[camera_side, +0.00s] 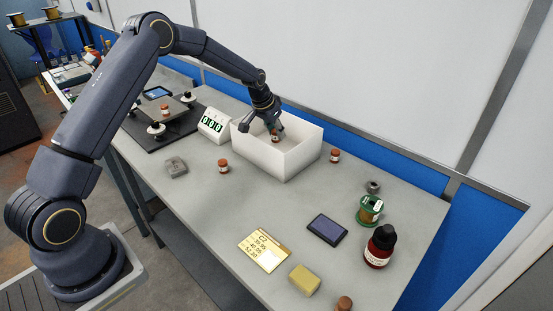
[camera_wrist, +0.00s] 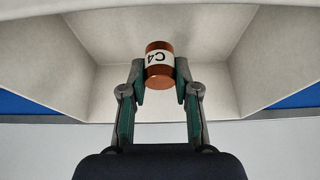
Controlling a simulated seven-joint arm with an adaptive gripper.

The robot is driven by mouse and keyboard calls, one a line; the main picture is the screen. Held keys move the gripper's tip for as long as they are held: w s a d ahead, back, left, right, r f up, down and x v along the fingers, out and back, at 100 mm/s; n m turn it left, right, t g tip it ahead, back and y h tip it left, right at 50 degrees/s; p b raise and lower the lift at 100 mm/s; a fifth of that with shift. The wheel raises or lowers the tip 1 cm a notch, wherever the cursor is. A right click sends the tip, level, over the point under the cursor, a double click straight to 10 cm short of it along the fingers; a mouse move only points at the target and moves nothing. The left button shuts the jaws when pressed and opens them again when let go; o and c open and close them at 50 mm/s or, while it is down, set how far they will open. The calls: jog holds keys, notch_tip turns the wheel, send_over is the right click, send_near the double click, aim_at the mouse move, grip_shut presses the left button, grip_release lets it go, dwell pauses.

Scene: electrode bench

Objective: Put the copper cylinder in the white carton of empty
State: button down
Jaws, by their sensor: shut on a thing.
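A copper cylinder (camera_wrist: 159,78) with a white band marked C4 is held between the fingertips of my gripper (camera_wrist: 159,85) in the wrist view. In the side view, my gripper (camera_side: 275,131) is over the white carton (camera_side: 264,160), with the held cylinder (camera_side: 275,138) within its opening. The carton's pale inside walls (camera_wrist: 60,48) surround the cylinder in the wrist view. I cannot tell whether the cylinder touches the carton floor. No other object shows in the part of the carton that I can see.
Other copper cylinders stand left (camera_side: 223,166) and right (camera_side: 335,156) of the carton, with one at the front edge (camera_side: 344,303).

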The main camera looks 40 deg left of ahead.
aim_at(276, 142)
jog(key=shift+f, duration=2.25)
jog(key=c, duration=0.9)
grip_release()
jog(key=shift+f, duration=0.15)
jog(key=shift+o, duration=0.2)
